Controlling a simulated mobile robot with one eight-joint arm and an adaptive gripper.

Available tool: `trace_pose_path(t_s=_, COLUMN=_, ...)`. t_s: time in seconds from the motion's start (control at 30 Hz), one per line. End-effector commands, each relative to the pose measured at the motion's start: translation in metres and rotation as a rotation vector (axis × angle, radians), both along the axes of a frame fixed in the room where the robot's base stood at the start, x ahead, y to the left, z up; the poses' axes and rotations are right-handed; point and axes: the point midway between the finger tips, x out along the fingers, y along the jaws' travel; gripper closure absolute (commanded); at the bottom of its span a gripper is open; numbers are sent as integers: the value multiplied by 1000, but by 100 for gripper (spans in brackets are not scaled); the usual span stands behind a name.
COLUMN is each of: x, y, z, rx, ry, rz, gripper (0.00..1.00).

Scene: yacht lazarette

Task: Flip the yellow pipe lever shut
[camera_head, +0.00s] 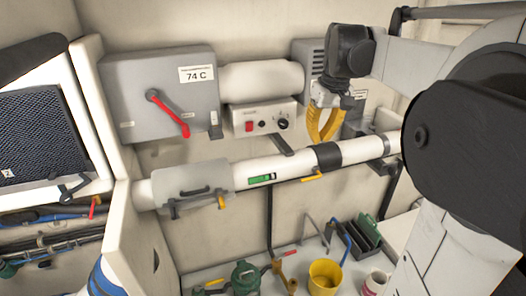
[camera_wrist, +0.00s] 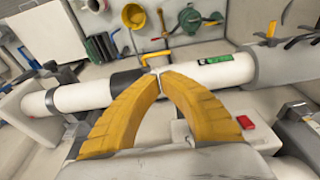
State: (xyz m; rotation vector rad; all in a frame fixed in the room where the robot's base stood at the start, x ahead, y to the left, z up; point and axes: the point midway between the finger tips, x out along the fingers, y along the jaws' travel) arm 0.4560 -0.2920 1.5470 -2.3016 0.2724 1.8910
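The white pipe (camera_head: 280,167) runs slantwise along the wall. A small yellow lever (camera_head: 313,175) sits on its lower side beside a black band (camera_head: 328,155). The lever lies roughly along the pipe. A green indicator (camera_head: 262,178) is on the pipe left of the lever.
A grey box with a red handle (camera_head: 170,115) and a control box with a red switch (camera_head: 263,119) are above the pipe. A second yellow lever (camera_head: 221,201) is by the grey sleeve (camera_head: 195,180). A yellow bucket (camera_head: 325,276) and a green can (camera_head: 245,277) stand below.

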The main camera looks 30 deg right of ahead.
Motion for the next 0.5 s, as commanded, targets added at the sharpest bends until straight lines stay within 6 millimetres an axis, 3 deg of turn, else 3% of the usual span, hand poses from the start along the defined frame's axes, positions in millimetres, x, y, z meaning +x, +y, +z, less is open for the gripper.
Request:
trace_pose_path(t_s=0.27, x=1, y=0, z=-4, rx=-1, ry=-1, rz=0, gripper=100)
trace_pose_path(t_s=0.5, x=8, y=-1, z=-37, rx=-1, ry=-1, rz=1, gripper=100)
